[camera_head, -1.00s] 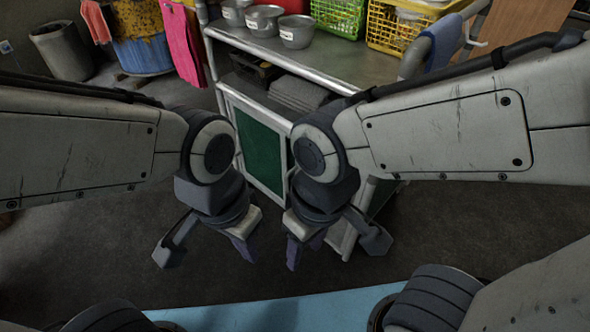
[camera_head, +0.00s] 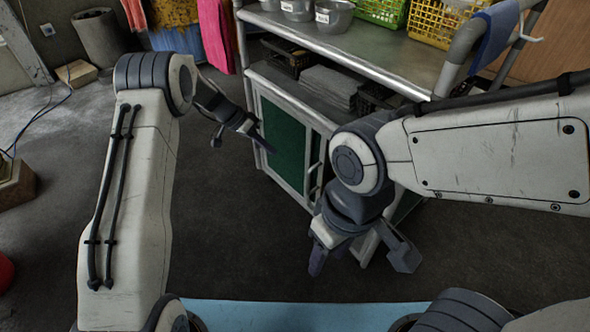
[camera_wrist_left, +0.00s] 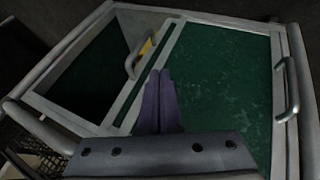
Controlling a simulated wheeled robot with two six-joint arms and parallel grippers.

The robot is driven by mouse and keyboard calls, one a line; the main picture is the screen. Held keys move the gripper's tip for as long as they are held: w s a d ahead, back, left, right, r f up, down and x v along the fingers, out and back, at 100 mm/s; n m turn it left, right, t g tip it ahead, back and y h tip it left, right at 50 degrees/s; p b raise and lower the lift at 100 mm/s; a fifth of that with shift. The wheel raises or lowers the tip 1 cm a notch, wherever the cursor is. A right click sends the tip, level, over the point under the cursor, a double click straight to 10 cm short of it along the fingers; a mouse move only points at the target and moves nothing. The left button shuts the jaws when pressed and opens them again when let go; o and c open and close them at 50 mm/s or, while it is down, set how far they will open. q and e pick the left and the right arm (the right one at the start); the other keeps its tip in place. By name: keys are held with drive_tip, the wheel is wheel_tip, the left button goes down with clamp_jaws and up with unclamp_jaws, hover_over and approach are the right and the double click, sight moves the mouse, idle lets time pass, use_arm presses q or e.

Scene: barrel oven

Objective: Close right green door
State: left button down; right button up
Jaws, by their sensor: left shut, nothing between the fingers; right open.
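The metal cart's left green door panel (camera_head: 284,138), in a pale frame, faces me in the head view. Right of it are a metal handle (camera_head: 314,178) and a narrow dark green strip; my right arm covers much of that side. My left gripper (camera_head: 258,137) is shut and empty in front of the left panel. In the left wrist view, its fingers (camera_wrist_left: 159,100) point at the framed green panels. A green panel (camera_wrist_left: 225,75) lies to their right and a darker green area (camera_wrist_left: 95,70) to their left, with a handle between. My right gripper (camera_head: 330,257) is open, low before the cart's right part.
Metal bowls (camera_head: 333,15) and a yellow basket (camera_head: 440,22) stand on the cart's top. Grey stacked material (camera_head: 327,84) lies on the shelf below. A grey bin (camera_head: 100,38) stands at the back left. Dark floor is clear left of the cart.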

use_arm(q)
drive_tip(key=s+d+f+b, duration=0.2)
drive_tip(key=d+f+b, duration=0.4)
drive_tip(key=d+f, duration=0.2)
drive_tip(key=shift+d, duration=0.55)
use_arm(e)
wheel_tip(320, 180, down, 6)
drive_tip(key=shift+f, duration=0.2)
use_arm(q)
drive_tip(key=shift+s+d, duration=0.1)
